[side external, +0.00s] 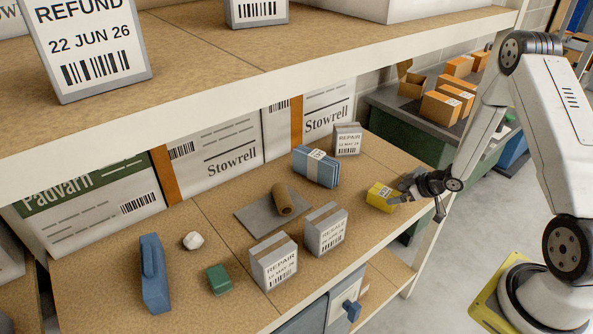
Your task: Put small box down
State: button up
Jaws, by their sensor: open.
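A small yellow box (380,198) with a white label sits at the right end of the wooden shelf board (350,235), near its front edge. It looks like it rests on the board. My gripper (402,190) is open at the right side of this box, with its dark fingers close to it. I cannot tell whether a finger touches the box. The far finger is partly hidden.
A blue bundle (316,166) and grey-white REPAIR box (347,139) stand behind. Two label boxes (273,262) (326,230), a brown roll (284,200) on a grey sheet, a green block (218,279) and a blue object (153,273) stand left. An upper shelf (250,75) overhangs.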

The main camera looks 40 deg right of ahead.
aim_at(387, 193)
jog(key=shift+x, duration=2.6)
jog(key=shift+d, duration=0.1)
jog(key=c, duration=1.1)
jog(key=shift+c, duration=0.2)
jog(key=shift+r, duration=0.1)
jog(key=shift+r, duration=0.55)
jog(key=s+a+r, duration=0.5)
jog(key=s+r, duration=0.6)
jog(key=s, duration=0.2)
jog(key=shift+r, duration=0.35)
